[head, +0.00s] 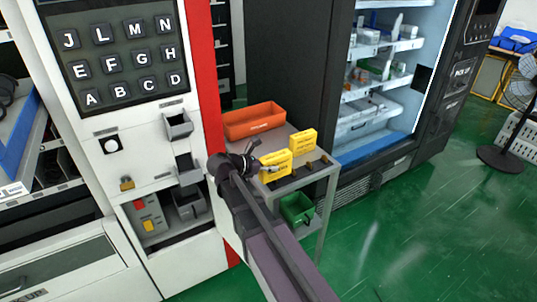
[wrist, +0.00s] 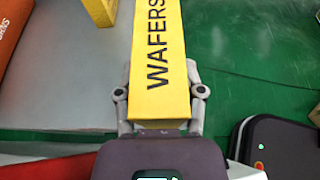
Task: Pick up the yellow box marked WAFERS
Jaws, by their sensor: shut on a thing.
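The yellow box marked WAFERS (wrist: 160,50) is between the two fingers of my gripper (wrist: 161,92) in the wrist view, one finger against each side. Its black lettering faces the camera. In the head view, the held yellow box (head: 277,164) is at the tip of my gripper (head: 256,162), over the front part of the small grey table (head: 323,172). I cannot tell whether its underside touches the table. A second yellow box (head: 303,140) stands just behind it to the right; part of it shows in the wrist view (wrist: 101,10).
An orange bin (head: 254,121) stands on the table at the back left. Small dark items (head: 308,173) lie at the table's front right. A green bin (head: 297,208) is below. A white and red lettered machine (head: 118,75) is left, a dark vending machine (head: 298,60) behind.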

